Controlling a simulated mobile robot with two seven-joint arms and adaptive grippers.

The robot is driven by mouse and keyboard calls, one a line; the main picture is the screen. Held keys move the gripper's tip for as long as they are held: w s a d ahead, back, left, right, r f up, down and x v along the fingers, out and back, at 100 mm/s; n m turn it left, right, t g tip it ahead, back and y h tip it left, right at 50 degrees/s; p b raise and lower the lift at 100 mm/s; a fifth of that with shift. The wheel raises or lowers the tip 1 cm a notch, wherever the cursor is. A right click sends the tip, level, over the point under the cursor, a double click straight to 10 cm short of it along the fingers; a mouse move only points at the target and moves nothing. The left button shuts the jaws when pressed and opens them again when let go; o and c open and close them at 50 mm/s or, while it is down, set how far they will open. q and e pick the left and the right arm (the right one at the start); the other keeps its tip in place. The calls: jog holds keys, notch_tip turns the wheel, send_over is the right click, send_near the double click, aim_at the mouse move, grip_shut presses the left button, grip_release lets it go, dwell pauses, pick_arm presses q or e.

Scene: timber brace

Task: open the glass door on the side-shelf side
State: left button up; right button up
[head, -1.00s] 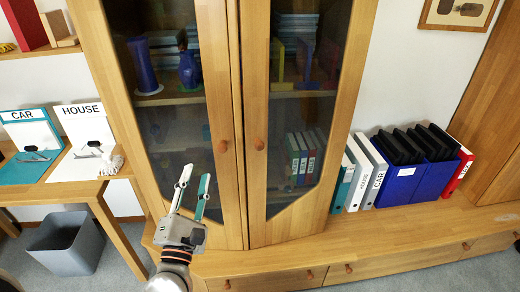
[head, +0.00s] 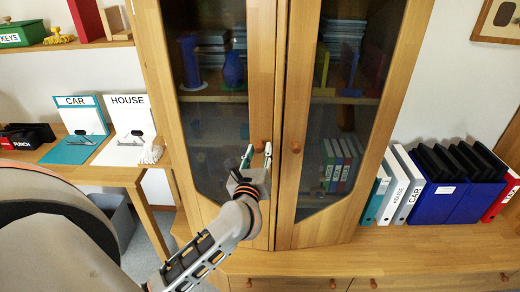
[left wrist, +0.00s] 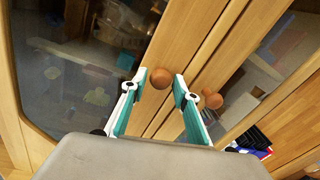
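The wooden cabinet has two glass doors, and both look shut. The left glass door (head: 216,137), nearer the wall shelf, has a round orange-brown knob (head: 260,145). The right glass door (head: 340,115) has its own knob (head: 296,147). My left gripper (head: 258,154) is open just in front of the left door's knob. In the left wrist view, that knob (left wrist: 161,78) shows between the two fingertips (left wrist: 161,82), and the other knob (left wrist: 215,101) is outside them to the right. I cannot tell whether the fingers touch the knob. My right gripper is not in view.
A desk (head: 95,174) with CAR and HOUSE boards stands left of the cabinet, with a grey bin (head: 118,222) beneath. A wall shelf (head: 60,45) is above. Binders (head: 440,190) stand right on the low bench (head: 400,248). My arm covers the lower left.

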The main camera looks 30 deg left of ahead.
pick_arm(q)
jog(key=shift+w+a, duration=0.25)
jog(key=shift+w, duration=0.3)
grip_shut()
